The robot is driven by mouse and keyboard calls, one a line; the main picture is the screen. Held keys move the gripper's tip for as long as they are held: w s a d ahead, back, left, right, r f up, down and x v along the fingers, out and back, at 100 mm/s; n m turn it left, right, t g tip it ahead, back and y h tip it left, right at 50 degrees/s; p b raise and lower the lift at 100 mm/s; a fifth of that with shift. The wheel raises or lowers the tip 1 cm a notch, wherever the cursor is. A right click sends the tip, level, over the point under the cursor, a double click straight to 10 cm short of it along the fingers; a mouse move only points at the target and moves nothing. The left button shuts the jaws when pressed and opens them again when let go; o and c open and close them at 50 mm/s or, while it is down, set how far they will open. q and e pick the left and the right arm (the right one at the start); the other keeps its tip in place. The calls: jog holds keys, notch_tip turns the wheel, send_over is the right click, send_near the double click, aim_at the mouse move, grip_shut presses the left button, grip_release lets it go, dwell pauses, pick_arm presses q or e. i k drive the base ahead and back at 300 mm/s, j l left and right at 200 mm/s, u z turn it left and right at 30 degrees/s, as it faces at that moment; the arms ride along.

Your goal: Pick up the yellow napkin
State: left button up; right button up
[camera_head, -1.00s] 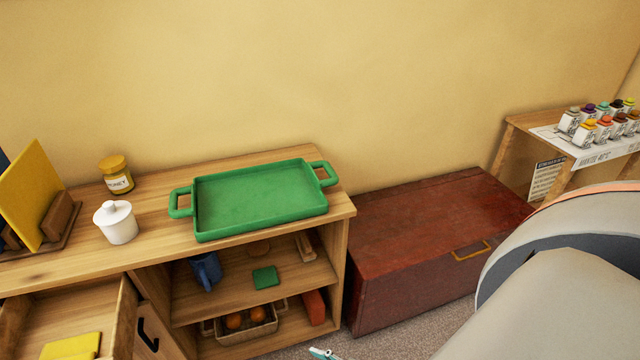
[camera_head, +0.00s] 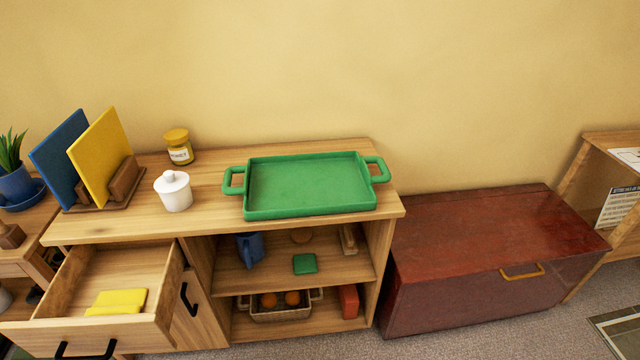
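The yellow napkin (camera_head: 118,301) lies folded and flat in an open wooden drawer (camera_head: 79,268) at the lower left. The drawer is pulled out from the wooden cabinet, and the napkin rests on its bottom near the front, with nothing else seen in the drawer. Neither of my grippers shows in the head view now, so their state is hidden.
On the cabinet top stand a green tray (camera_head: 308,187), a white lidded pot (camera_head: 173,191), a honey jar (camera_head: 179,147) and a rack with blue and yellow boards (camera_head: 101,157). A red-brown chest (camera_head: 485,260) stands to the right. Carpet shows in front.

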aim_at(123, 301)
jog(key=u, duration=1.55)
jog(key=j+z, duration=0.35)
jog(key=j, duration=0.65)
